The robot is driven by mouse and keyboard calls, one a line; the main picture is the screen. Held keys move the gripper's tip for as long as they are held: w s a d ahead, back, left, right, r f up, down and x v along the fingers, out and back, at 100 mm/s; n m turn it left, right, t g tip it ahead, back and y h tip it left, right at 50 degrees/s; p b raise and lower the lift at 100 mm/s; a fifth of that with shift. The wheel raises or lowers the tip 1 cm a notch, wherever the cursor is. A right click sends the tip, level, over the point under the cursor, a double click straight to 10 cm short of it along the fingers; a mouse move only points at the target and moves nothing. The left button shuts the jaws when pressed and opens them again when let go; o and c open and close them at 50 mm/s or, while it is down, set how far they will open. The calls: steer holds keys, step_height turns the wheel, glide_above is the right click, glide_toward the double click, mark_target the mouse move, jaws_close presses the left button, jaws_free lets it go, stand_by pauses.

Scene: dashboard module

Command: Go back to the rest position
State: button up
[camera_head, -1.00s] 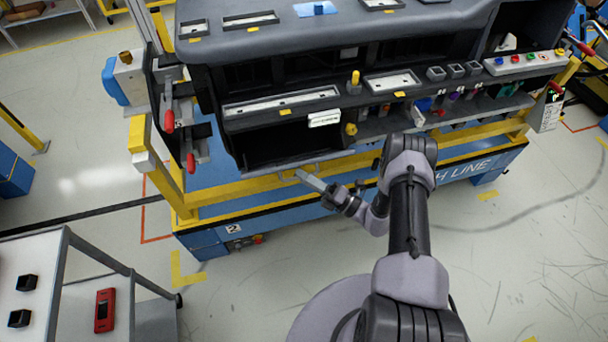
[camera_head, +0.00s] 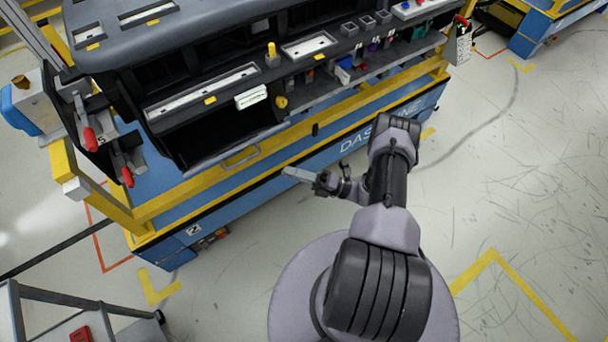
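My gripper (camera_head: 300,175) is at the end of my folded arm, in the middle of the picture. It points left, in front of the yellow rail of the dashboard module's stand. It looks clear of the module, with nothing seen in it. Its fingers are too small to tell whether they are open or shut. The dashboard module (camera_head: 190,50) fills the top of the picture on its blue and yellow stand (camera_head: 240,195).
Red-handled levers (camera_head: 90,138) stick out at the module's left end. A grey cart (camera_head: 60,325) with a red device (camera_head: 81,335) is at the lower left. Open floor (camera_head: 500,200) lies to the right, with a yellow corner mark.

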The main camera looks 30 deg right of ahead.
steer(key=v, duration=0.4)
steer(key=a+r+n+g+h, duration=0.1)
steer(key=a+r+n+g, duration=0.35)
steer(key=r+n, duration=0.3)
steer(key=a+r+n+g+h+b, duration=0.1)
steer(key=a+r+n+g+h, duration=0.15)
steer(key=r+n+g, duration=0.55)
steer(key=a+r+n+g+h, duration=0.1)
steer(key=a+r+n+g, duration=0.4)
steer(key=r, duration=0.4)
steer(key=s+a+r+n+t+h, duration=0.5)
steer(key=s+r+n+t+h, duration=0.3)
steer(key=s+r+n, duration=0.4)
steer(key=s+n+h, duration=0.1)
steer(key=n, duration=0.3)
steer(key=shift+t+b, duration=0.35)
steer(key=shift+b, duration=0.05)
